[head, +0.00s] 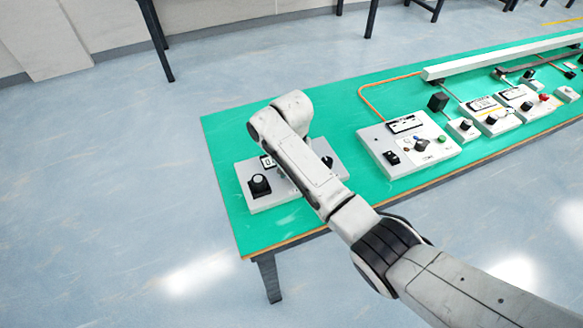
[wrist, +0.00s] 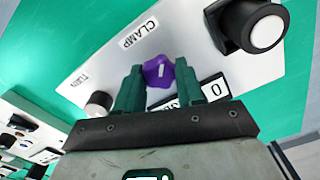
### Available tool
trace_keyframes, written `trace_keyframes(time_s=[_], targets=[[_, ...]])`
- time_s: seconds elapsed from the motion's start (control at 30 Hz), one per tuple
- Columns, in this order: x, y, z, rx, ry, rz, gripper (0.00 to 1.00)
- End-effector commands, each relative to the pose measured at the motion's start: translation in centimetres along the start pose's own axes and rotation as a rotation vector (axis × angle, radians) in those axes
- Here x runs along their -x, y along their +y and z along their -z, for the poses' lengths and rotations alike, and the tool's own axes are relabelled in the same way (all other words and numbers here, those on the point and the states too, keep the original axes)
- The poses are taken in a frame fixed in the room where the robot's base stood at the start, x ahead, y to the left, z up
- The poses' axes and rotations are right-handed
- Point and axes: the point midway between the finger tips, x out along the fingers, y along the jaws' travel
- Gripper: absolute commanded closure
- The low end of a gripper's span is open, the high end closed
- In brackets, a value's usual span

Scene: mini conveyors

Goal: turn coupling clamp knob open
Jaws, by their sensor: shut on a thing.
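In the wrist view, a purple knob (wrist: 158,72) sits on a light panel beside the printed word CLAMP. My gripper (wrist: 159,75) has its two green fingers on either side of this clamp knob and is shut on it. A white pointer mark shows on the knob's top. In the head view, the panel (head: 264,203) stands at the left end of the green table. My arm hangs over it and hides the clamp knob and my fingertips there.
A black knob (wrist: 252,25) stands on the same panel, and also shows in the head view (head: 259,185). A smaller white-topped knob (wrist: 98,104) and a display (wrist: 214,88) are close by. Another control box (head: 410,147) stands right on the green table (head: 222,135).

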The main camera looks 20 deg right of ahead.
Motion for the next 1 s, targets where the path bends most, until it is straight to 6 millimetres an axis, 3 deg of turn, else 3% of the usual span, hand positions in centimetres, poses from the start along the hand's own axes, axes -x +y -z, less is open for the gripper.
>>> trace_keyframes(time_s=[1.0], targets=[[0.19, 0.01, 0.04, 0.893, 0.0, 0.0, 0.92]])
